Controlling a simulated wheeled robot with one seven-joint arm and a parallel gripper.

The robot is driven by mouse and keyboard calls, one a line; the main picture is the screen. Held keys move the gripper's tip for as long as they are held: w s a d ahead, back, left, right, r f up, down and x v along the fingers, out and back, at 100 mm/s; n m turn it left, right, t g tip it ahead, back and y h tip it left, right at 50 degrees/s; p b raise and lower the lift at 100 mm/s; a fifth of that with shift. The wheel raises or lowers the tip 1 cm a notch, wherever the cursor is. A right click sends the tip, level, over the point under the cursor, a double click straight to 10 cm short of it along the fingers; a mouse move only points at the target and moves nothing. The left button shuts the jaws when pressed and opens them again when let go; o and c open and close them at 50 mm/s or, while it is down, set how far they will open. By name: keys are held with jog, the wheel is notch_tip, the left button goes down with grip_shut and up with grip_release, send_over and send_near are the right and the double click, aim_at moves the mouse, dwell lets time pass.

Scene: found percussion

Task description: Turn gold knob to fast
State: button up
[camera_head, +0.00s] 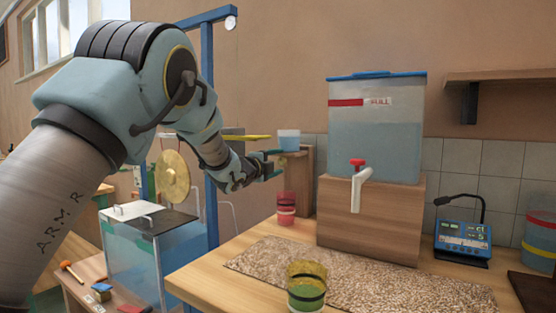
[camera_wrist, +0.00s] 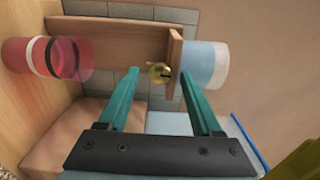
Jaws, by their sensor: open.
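The small gold knob (camera_wrist: 158,72) sits against a wooden stand (camera_wrist: 110,38) in the wrist view. It has a dark mark on it, but I cannot read any speed label. My gripper (camera_wrist: 159,75) is open, with a teal finger on each side of the knob in the picture. I cannot tell whether the tips reach around it or stop short; no contact shows. In the head view my gripper (camera_head: 269,163) is just left of the wooden stand (camera_head: 297,175), and the knob cannot be made out there.
A clear blue cup (camera_head: 288,139) stands on the wooden stand. A red banded cup (camera_head: 286,208) is below my gripper. A water tank (camera_head: 375,130) with a red-handled tap is to the right. A green cup (camera_head: 306,285) and a blue meter (camera_head: 463,240) are on the table. A gong (camera_head: 172,176) hangs at left.

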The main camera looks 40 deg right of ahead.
jog(key=shift+d, duration=0.3)
jog(key=shift+w, duration=0.1)
grip_shut()
dwell(0.4)
